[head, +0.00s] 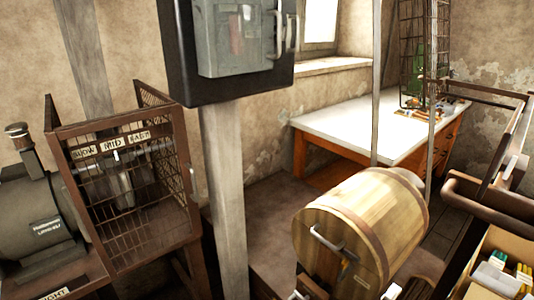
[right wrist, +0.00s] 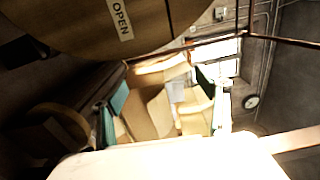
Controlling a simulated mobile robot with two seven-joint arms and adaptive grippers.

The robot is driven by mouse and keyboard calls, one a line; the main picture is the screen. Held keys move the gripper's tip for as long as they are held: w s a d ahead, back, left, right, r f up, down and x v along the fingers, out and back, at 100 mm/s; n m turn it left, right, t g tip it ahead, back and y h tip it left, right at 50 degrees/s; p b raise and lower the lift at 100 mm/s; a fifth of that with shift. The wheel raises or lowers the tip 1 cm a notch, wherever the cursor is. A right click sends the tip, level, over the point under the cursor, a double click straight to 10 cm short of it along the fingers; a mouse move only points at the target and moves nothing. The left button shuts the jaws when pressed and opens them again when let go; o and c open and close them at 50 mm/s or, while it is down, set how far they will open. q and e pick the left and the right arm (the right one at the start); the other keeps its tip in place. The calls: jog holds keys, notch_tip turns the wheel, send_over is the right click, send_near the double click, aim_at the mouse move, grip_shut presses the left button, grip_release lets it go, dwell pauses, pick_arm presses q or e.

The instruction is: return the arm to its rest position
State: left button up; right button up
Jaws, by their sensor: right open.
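My right arm shows only as a pale piece at the bottom edge of the head view, with what looks like part of my right gripper (head: 392,291) in front of the wooden barrel (head: 372,218). The gripper is open, and nothing is seen held in it. The barrel lies on its side, with a metal handle (head: 332,244) on its round end. In the right wrist view a round brown surface with an OPEN label (right wrist: 120,18) fills the upper left, close to the camera. A large pale shape covers the bottom there. My left gripper is not in view.
A caged machine (head: 125,190) with SLOW, MID, FAST labels stands left. A grey switch box (head: 232,40) on a post stands at centre. A white-topped bench (head: 345,130) is behind. Brown rails (head: 490,195) and an open carton (head: 484,270) are at the right.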

jog(key=s+a+r+n+t+y+p, duration=0.15)
jog(key=a+n+t+y, duration=0.25)
jog(key=a+n+y, duration=0.45)
jog(key=s+a+r+n+t+y, duration=0.1)
jog(key=a+r+n+t+y, duration=0.3)
jog(key=n, duration=0.7)
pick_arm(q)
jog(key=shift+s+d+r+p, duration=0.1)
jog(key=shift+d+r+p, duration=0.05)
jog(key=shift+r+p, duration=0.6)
pick_arm(e)
jog(key=s+f+n+g+y, duration=0.3)
jog(key=s+f+n+g, duration=0.6)
jog(key=s+f+n, duration=0.4)
jog(key=shift+s+d+f+y, duration=0.2)
jog(key=shift+s+f+y, duration=0.15)
jog(key=shift+s+f, duration=0.35)
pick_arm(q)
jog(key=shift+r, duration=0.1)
pick_arm(e)
jog(key=shift+s+r, duration=0.1)
jog(key=shift+r, duration=0.05)
